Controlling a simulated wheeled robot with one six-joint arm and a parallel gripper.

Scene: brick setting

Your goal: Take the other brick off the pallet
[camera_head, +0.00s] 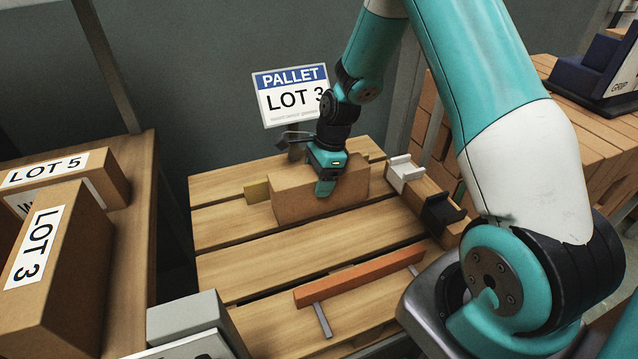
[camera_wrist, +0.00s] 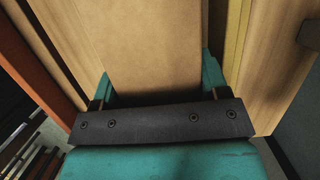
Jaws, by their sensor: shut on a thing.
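A tan brick (camera_head: 295,197) lies lengthwise over the back slats of the wooden pallet (camera_head: 270,246). My gripper (camera_head: 327,180) reaches down on it from above and is shut on it, toward its right half. In the wrist view the brick (camera_wrist: 155,42) fills the space between the two teal fingers of my gripper (camera_wrist: 158,85). The brick looks level and at or very near the slats; I cannot tell whether it touches them. Its far side is hidden.
An orange bar (camera_head: 360,277) lies across the pallet's front. A small yellow block (camera_head: 257,192) is by the brick's left end. A holder with white and black clamps (camera_head: 425,200) stands right. A "PALLET LOT 3" sign (camera_head: 292,95) stands behind. Labelled boxes (camera_head: 62,260) are left.

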